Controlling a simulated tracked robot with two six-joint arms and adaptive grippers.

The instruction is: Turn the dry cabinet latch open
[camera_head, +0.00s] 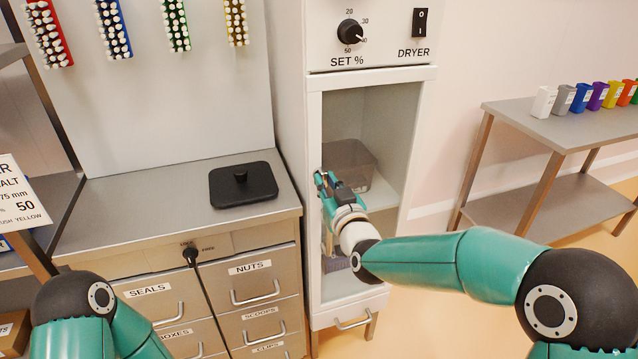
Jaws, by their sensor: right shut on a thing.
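The dry cabinet (420,80) stands in the middle of the view, with a pale door frame around a clear pane. The door looks closed against the cabinet. My right gripper (321,178) reaches in from the right, across the front of the door. Its fingers are shut at the left edge of the door frame, on the latch, which the fingers hide. I cannot tell the latch's angle. My left arm shows only at the bottom left corner, and its gripper is out of view.
A translucent bin (350,160) sits inside the cabinet. A dryer panel with a black dial (350,32) is above. A steel counter (140,200) with a black lidded plate (243,184) stands left, over labelled drawers. A steel table (570,130) with several coloured containers stands right.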

